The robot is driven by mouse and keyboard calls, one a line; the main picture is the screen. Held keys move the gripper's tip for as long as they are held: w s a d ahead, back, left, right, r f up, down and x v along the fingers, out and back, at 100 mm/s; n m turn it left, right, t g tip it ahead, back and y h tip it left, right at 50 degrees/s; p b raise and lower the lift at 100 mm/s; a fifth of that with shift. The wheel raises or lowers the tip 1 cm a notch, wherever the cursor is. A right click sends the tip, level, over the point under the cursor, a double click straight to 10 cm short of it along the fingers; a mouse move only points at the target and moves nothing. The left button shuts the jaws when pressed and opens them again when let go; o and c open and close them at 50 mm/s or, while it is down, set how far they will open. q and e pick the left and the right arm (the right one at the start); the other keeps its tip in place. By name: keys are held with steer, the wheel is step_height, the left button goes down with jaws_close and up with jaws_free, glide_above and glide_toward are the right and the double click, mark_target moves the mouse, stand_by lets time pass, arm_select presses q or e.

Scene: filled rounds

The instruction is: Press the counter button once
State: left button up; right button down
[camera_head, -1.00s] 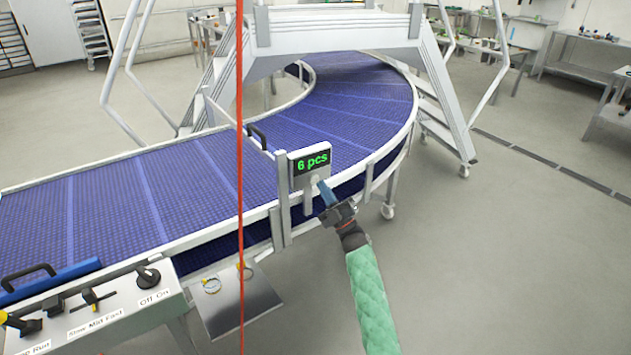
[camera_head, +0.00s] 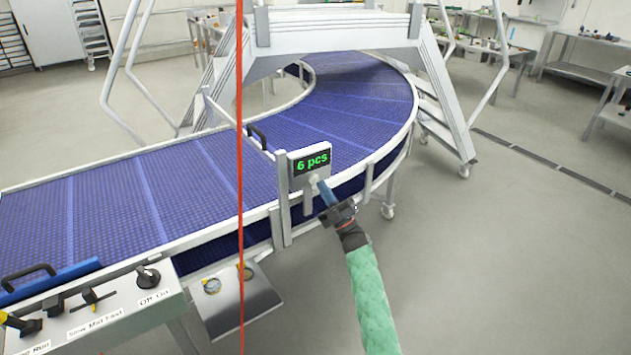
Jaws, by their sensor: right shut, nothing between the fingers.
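The counter (camera_head: 312,161) is a small grey box on a post at the near side of the conveyor. Its green display reads "6 pcs". My right gripper (camera_head: 317,183) is shut and empty, with its fingertips at the lower part of the counter's front, below the display. The counter button is hidden behind or too small beside the fingertips, so I cannot tell whether they touch it. My right arm in its green sleeve reaches up from the bottom. My left gripper is not in view.
A curved blue conveyor belt (camera_head: 110,196) runs behind the counter. A control panel (camera_head: 115,310) with switches stands at the lower left. A red cord (camera_head: 240,120) hangs vertically left of the counter. A stepped crossover (camera_head: 340,30) spans the belt.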

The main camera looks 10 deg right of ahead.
steer(key=shift+w, duration=0.15)
steer(key=shift+w+a+b, duration=0.15)
steer(key=shift+w+b, duration=0.1)
steer(key=shift+b, duration=0.1)
steer(key=shift+w+a+b, duration=0.15)
steer(key=shift+w+b, duration=0.25)
steer(key=shift+w, duration=0.05)
stand_by(0.9)
steer(key=shift+s, duration=0.2)
steer(key=shift+s+d, duration=0.25)
steer(key=shift+s, duration=0.45)
steer(key=shift+s+d+p, duration=0.25)
steer(key=shift+s+d, duration=0.05)
steer(key=shift+s, duration=0.5)
steer(key=shift+s+d+p, duration=0.25)
steer(key=shift+s+d, duration=0.05)
steer(key=shift+s, duration=0.45)
steer(key=shift+s+d+p, duration=0.25)
steer(key=shift+s+d, duration=0.05)
steer(key=shift+s, duration=0.5)
